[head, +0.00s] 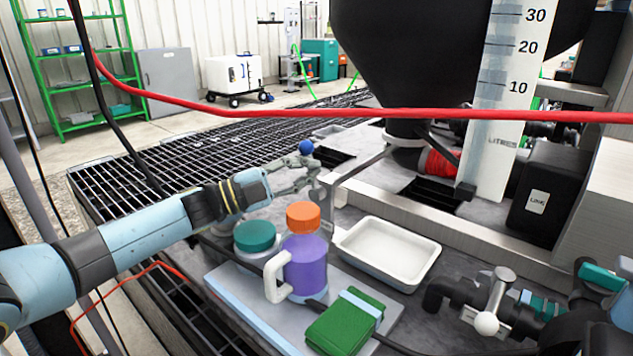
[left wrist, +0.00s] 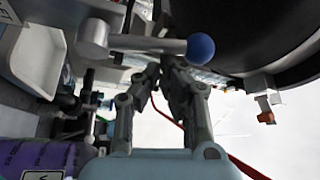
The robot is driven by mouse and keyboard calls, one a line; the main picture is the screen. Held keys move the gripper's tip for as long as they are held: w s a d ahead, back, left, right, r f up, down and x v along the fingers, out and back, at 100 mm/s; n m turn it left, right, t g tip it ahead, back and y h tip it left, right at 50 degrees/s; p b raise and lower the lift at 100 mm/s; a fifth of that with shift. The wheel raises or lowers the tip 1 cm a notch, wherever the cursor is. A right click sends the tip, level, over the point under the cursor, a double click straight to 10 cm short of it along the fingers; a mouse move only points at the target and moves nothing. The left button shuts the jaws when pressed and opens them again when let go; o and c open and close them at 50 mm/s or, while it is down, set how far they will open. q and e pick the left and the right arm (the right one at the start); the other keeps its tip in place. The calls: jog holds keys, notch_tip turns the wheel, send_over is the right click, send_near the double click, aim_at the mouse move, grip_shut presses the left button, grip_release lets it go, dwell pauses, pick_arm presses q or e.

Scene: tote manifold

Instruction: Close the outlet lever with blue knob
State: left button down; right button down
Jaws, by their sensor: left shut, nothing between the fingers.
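The blue knob (head: 306,147) sits at the end of the outlet lever, just past my left gripper (head: 312,172) in the head view. In the left wrist view the blue knob (left wrist: 201,48) caps a grey lever arm (left wrist: 150,45) that runs sideways from a round grey pivot at the left. My left gripper (left wrist: 168,68) is shut and empty, its fingertips close by the lever arm. I cannot tell whether they touch it. My right gripper is not clearly seen; part of my right arm shows at the lower right of the head view.
A purple jug with orange cap (head: 303,262), a teal-lidded jar (head: 255,238), a white tray (head: 388,252) and a green cloth (head: 345,322) are near my left arm. A red hose (head: 350,113) crosses above.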

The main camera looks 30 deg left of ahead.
pick_arm(q)
jog(key=shift+w+a+f+b, duration=0.15)
jog(key=shift+a+b, duration=0.25)
jog(key=shift+a, duration=0.2)
jog(key=shift+w+a+f+b, duration=0.15)
jog(key=shift+a+b, duration=0.2)
jog(key=shift+a, duration=0.25)
jog(key=shift+s+a, duration=0.1)
